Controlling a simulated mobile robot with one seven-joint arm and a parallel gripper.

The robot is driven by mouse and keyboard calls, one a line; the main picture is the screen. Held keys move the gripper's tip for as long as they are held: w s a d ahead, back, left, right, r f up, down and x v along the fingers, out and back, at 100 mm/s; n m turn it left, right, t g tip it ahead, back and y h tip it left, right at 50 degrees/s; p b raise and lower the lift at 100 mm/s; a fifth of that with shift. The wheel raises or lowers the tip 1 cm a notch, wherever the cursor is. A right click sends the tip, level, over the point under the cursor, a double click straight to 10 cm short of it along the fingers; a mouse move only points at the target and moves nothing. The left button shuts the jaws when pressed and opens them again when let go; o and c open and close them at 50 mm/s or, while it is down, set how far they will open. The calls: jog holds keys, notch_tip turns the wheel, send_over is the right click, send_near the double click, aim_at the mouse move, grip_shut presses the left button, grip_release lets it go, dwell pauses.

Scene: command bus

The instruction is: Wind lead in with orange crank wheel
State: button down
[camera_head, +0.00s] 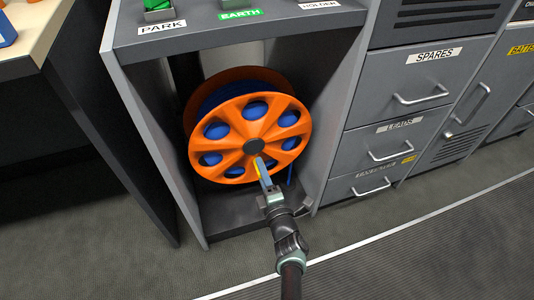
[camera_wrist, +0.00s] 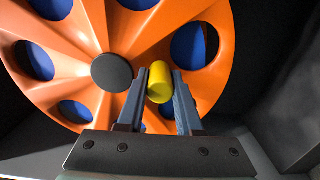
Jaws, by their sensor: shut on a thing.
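The orange crank wheel (camera_head: 250,138) with round holes and a dark hub stands in an open grey cabinet bay. Blue lead (camera_head: 213,160) shows through its holes, and a short blue end hangs at its lower right. My gripper (camera_head: 262,165) reaches into the bay from the front, at the wheel's lower part just below the hub. In the wrist view my gripper (camera_wrist: 160,88) has its two fingers on either side of a yellow crank handle (camera_wrist: 160,82), shut on it. The handle stands just right of the dark hub (camera_wrist: 112,72).
The bay's left side panel (camera_head: 150,130) and the drawers (camera_head: 395,100) on the right flank the wheel closely. Drawer handles (camera_head: 422,95) stick out. A desk (camera_head: 30,40) stands at left. The floor (camera_head: 110,255) in front is clear.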

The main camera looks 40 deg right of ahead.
jog(key=shift+w+a+m+p, duration=0.15)
jog(key=shift+a+m+p, duration=0.35)
jog(key=shift+m, duration=0.3)
jog(key=shift+w+a+m+p, duration=0.15)
jog(key=shift+a+m+p, duration=0.1)
jog(key=shift+a+m, duration=0.45)
jog(key=shift+d, duration=0.1)
jog(key=c, duration=0.8)
grip_release()
jog(key=shift+c, duration=0.2)
jog(key=shift+s+r+p, duration=0.1)
jog(key=shift+s+p, duration=0.35)
jog(key=p+v, duration=0.6)
jog(key=v, duration=0.6)
jog(key=shift+p, duration=0.3)
